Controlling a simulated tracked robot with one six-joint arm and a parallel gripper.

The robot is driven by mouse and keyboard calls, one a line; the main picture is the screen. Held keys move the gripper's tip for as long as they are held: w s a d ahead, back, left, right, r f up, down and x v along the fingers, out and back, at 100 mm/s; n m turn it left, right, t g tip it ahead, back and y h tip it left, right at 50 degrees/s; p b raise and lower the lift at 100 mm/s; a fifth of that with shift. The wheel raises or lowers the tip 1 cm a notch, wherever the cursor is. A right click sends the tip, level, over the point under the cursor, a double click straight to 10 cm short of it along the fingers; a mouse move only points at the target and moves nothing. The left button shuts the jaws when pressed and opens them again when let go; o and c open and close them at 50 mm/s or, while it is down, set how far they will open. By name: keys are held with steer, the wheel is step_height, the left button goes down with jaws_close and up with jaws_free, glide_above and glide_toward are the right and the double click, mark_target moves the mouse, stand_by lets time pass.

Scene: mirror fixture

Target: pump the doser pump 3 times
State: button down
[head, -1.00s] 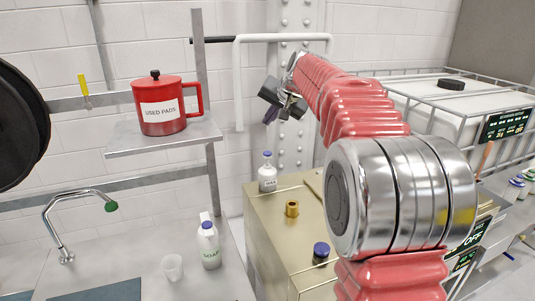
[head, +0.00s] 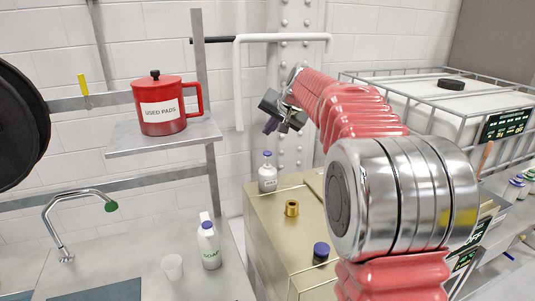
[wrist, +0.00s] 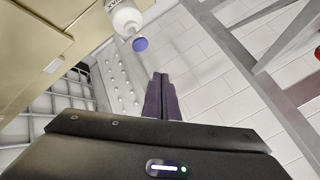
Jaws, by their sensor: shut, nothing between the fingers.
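I cannot tell for sure which thing is the doser pump. A white bottle with a blue cap (head: 267,178) stands upright at the back left of the brass-coloured cabinet (head: 268,235). The bottle also shows at the top of the wrist view (wrist: 127,20), with its cap towards the middle. A short brass fitting (head: 292,208) and a dark blue cap (head: 321,250) are on the cabinet top. My gripper (head: 270,126) is in the air above the bottle, apart from it. Its dark fingers (wrist: 160,78) are together and empty.
A white soap bottle (head: 208,245) and a cup (head: 172,267) stand on the counter at left. A shelf (head: 130,146) holds a red pot (head: 162,107) marked "USED PADS". A white pipe (head: 285,38) runs behind my gripper. A caged tank (head: 425,105) is at right.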

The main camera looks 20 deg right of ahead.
mark_target(266, 152)
steer(key=shift+f, duration=2.3)
steer(key=shift+f, duration=1.45)
stand_by(1.9)
steer(key=shift+r, duration=1.5)
steer(key=shift+r, duration=0.1)
steer(key=shift+r, duration=2.45)
